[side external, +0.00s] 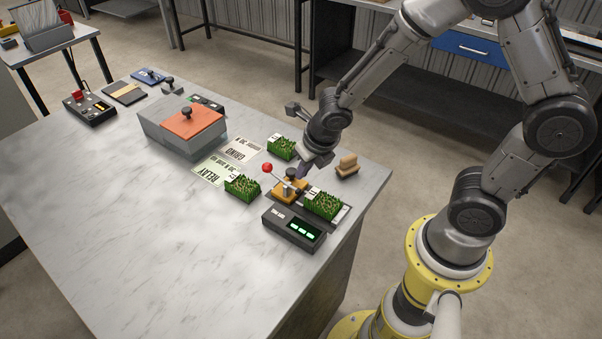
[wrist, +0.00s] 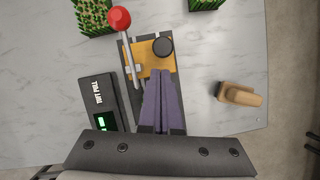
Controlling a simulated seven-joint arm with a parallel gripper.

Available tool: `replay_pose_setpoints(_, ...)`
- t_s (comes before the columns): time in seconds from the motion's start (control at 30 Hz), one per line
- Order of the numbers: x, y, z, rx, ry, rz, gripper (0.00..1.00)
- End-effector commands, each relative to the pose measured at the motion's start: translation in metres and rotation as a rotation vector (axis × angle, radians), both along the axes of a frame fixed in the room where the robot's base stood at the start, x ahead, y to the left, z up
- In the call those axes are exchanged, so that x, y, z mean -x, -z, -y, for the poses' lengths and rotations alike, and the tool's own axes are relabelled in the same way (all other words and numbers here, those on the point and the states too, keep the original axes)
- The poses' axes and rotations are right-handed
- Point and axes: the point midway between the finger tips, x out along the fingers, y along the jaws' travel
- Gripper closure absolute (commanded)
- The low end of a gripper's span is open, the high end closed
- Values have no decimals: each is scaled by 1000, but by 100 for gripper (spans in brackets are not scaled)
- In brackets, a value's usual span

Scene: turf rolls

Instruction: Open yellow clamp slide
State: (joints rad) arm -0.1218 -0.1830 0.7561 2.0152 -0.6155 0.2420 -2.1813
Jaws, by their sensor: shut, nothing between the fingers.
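The yellow clamp slide (side external: 287,193) lies on a dark base near the table's right end. In the wrist view the yellow plate (wrist: 148,62) carries a round black knob (wrist: 163,46). A lever with a red ball (side external: 267,168) rises beside it; the ball also shows in the wrist view (wrist: 120,18). My gripper (wrist: 161,72) is shut and empty, its fingertips over the plate's near edge, just short of the knob. I cannot tell whether they touch. In the side view my gripper (side external: 302,174) hides part of the slide. A turf piece (side external: 325,205) sits beside the slide.
A dark tester box with a green display (side external: 294,230) stands close by. More turf pieces (side external: 242,187) and a wooden block (side external: 347,165) are near. A grey box with an orange lid (side external: 193,123) stands farther left. The table's front left is clear.

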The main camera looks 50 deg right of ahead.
Motion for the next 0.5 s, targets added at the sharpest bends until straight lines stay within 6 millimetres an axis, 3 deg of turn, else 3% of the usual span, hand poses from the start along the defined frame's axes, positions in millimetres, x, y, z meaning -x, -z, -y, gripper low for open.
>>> replay_pose_setpoints(0.2, -7, 15, 2, 2, -1, 1, 100)
replay_pose_setpoints(0.5, -9, 20, 2, 0, 1, 2, 100)
